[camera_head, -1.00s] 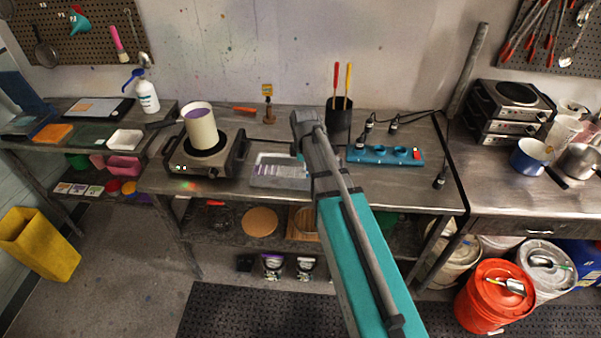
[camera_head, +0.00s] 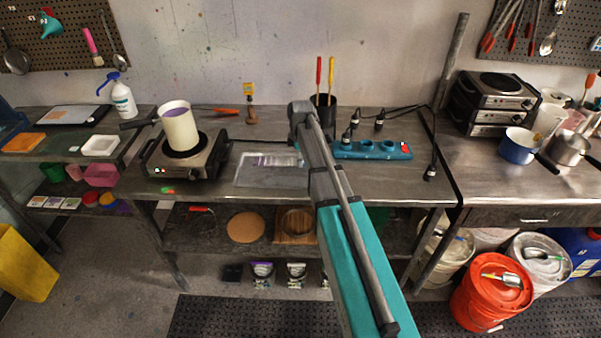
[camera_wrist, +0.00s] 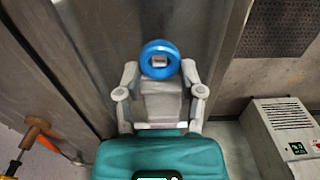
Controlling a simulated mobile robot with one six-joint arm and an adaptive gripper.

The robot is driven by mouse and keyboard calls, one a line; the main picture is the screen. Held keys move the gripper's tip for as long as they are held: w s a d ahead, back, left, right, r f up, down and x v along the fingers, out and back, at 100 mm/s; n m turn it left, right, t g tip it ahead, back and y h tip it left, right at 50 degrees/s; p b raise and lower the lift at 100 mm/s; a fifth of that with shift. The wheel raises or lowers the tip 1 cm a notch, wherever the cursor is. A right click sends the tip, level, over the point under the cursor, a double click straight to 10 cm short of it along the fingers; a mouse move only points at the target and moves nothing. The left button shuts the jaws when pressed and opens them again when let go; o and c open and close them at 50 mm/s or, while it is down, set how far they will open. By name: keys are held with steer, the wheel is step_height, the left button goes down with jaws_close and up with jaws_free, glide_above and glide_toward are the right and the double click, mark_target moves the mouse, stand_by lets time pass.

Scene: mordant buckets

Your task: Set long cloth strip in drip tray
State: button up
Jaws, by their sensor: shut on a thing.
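The drip tray (camera_head: 245,180) is a shallow, pale metal tray on the middle of the bench, right of the hot plate. Purplish-white marks show along its far side; I cannot tell whether they are cloth. In the wrist view my gripper (camera_wrist: 160,70) is shut on a bright blue ring-shaped thing (camera_wrist: 160,48). A long cloth strip is not clearly seen; I cannot tell whether the blue thing belongs to it. In the head view my own arm hides the gripper, and its upper end stands at the tray's right side.
A hot plate (camera_head: 200,166) bears a tall cream pot (camera_head: 178,128) left of the tray. A dark holder (camera_head: 323,112) with red and yellow handles and a blue power strip (camera_head: 372,150) stand behind and right.

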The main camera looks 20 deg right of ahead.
mark_target(302, 171)
steer(key=shift+w+d+f+b, duration=0.2)
steer(key=shift+w+f+b, duration=0.15)
steer(key=shift+f, duration=0.1)
steer(key=shift+w+d+f+b, duration=0.2)
steer(key=shift+w+f, duration=0.1)
steer(key=shift+f, duration=0.15)
steer(key=shift+w+d+f+b, duration=0.25)
steer(key=shift+w+f+b, duration=0.2)
steer(key=shift+f+b, duration=0.25)
steer(key=shift+s+f+b, duration=0.1)
steer(key=shift+f+b, duration=1.2)
steer(key=shift+f, duration=0.05)
steer(key=o, duration=1)
steer(key=shift+o, duration=0.2)
steer(key=shift+r, duration=0.1)
step_height(302, 171, up, 12)
steer(key=p, duration=1.2)
